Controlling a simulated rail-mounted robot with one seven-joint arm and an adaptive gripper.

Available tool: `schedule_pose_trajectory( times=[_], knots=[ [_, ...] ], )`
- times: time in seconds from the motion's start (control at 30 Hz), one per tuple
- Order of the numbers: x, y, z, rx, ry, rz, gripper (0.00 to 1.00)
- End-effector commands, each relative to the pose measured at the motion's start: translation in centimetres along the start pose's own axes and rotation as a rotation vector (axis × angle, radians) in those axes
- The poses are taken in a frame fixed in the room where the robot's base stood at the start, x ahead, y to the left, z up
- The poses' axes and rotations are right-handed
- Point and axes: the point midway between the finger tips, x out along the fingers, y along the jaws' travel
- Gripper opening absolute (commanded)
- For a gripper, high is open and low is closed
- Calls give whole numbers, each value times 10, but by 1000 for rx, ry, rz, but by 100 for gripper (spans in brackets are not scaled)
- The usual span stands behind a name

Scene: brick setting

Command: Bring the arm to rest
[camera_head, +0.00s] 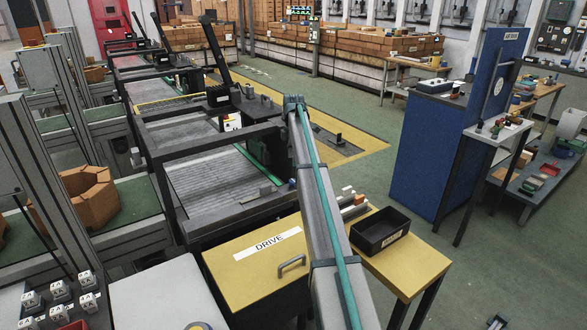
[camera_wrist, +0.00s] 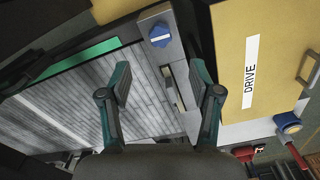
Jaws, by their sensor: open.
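The yellow panel labelled DRIVE (camera_wrist: 275,50) is to the right of the fingers. I cannot make out my gripper in the head view, where a long grey link with a teal stripe covers part of the scene.
In the head view, the yellow DRIVE cover (camera_head: 240,270) has a handle. A black bin (camera_head: 380,233) stands on the yellow top to its right. A tall blue cabinet (camera_head: 425,150) stands farther right. Green floor (camera_head: 345,92) is open between the conveyors and the cabinet.

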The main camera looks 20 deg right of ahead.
Motion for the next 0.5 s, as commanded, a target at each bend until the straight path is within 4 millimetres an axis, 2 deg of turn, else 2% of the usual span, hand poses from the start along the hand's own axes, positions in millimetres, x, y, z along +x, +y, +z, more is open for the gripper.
schedule_pose_trajectory(
  times=[0.2,0.5],
  knots=[
    [-17,0,0,0,0,1,63],
    [-18,0,0,0,0,0,63]
  ],
)
